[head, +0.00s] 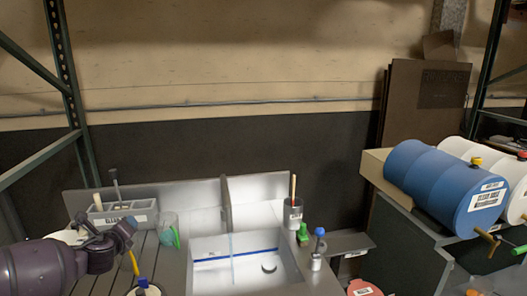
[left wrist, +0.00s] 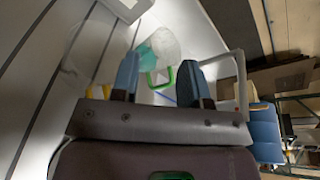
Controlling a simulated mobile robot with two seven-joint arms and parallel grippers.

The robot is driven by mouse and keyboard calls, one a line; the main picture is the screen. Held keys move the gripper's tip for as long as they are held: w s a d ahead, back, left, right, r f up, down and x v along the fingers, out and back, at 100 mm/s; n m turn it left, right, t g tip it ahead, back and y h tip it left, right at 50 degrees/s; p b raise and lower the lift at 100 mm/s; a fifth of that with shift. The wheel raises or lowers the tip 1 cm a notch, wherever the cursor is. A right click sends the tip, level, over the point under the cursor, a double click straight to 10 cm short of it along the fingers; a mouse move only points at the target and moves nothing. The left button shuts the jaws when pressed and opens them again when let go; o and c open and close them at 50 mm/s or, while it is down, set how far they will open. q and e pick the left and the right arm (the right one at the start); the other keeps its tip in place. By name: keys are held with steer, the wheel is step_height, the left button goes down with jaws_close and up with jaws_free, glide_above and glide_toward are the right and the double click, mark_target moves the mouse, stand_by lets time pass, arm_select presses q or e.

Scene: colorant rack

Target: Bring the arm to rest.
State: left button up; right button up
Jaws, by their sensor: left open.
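My left arm comes in from the left in the head view, its gripper (head: 127,229) above the left part of the grey bench. In the left wrist view the two blue fingers stand apart with nothing held between them, so the left gripper (left wrist: 160,82) is open. A clear cup with a green handle (left wrist: 162,52) shows beyond the fingertips. In the head view this cup (head: 168,232) stands just right of the gripper, apart from it. My right gripper is in neither view.
A grey holder with tools (head: 140,213) stands behind the gripper. A blue drum (head: 430,180) and a white drum lie on a rack at right.

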arm_select(q)
steer(key=s+d+f+n+h, duration=0.2)
steer(key=s+d+n+h, duration=0.1)
steer(key=d, duration=0.5)
steer(key=s+d+f+n+h, duration=0.2)
steer(key=s+d+n+h, duration=0.1)
steer(key=d, duration=0.5)
steer(key=s+d+f+n+h, duration=0.2)
steer(key=s+d+f+n, duration=0.1)
steer(key=s+d+n, duration=0.4)
steer(key=s+a+f+n+g+y, duration=0.1)
steer(key=s+a+f+n+y, duration=0.1)
steer(key=s, duration=0.7)
steer(key=s+a+f+n+g+y, duration=0.1)
steer(key=s+a+f+n+y, duration=0.1)
steer(key=s+a+f+n, duration=0.2)
steer(key=s+a+f+n+g+y, duration=0.1)
steer(key=s+a+f+n, duration=0.3)
steer(key=s+f, duration=0.5)
steer(key=s+n, duration=0.2)
steer(key=s, duration=0.3)
steer(key=shift+n+y, duration=0.4)
steer(key=shift+s+a, duration=0.15)
steer(key=shift+a, duration=0.05)
